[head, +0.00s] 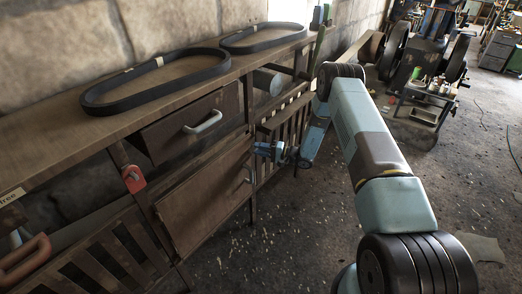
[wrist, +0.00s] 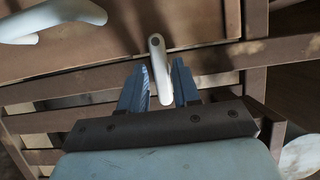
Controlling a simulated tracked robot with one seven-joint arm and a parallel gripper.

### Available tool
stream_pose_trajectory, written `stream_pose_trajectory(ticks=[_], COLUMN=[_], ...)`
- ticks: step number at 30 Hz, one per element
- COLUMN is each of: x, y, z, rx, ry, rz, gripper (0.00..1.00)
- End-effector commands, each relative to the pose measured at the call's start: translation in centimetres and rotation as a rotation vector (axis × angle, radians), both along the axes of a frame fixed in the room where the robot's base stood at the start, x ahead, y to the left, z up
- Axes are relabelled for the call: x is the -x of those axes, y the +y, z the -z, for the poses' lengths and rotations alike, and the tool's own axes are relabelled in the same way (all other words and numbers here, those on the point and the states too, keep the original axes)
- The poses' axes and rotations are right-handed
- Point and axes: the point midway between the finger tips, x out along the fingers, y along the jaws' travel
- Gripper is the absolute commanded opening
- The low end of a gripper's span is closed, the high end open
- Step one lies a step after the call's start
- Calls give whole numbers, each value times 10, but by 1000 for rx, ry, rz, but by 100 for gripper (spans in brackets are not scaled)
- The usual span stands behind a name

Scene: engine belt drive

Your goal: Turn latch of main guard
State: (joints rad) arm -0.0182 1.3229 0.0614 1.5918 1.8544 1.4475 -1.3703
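In the wrist view, a pale grey lever (wrist: 158,62), which looks like the latch, hangs from a round dark pivot on a brown panel (wrist: 95,55). My gripper (wrist: 164,80) is open, with its blue fingers on either side of the lever's lower part. I cannot tell whether either finger touches it. In the head view my gripper (head: 262,149) is in front of the bench, near the right edge of the cabinet door (head: 205,205). The lever is not clearly visible there.
A pale curved handle (wrist: 50,20) is left of the gripper in the wrist view. In the head view the wooden bench (head: 55,150) carries two dark belts (head: 155,80) and has a drawer handle (head: 203,121). A red part (head: 133,178) is at left. The floor (head: 300,240) is open.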

Motion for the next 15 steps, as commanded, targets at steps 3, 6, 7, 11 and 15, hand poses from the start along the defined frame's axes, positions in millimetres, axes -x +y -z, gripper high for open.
stream_pose_trajectory(ticks=[3, 6, 7, 11, 15], x=[0, 0, 0, 0, 0], y=[0, 0, 0, 0, -3], z=[0, 0, 0, 0, 1], rx=[0, 0, 0, 1, 1], ry=[0, 0, 0, 0, 1], rz=[0, 0, 0, 0, 1], gripper=[20, 10, 7, 0, 0])
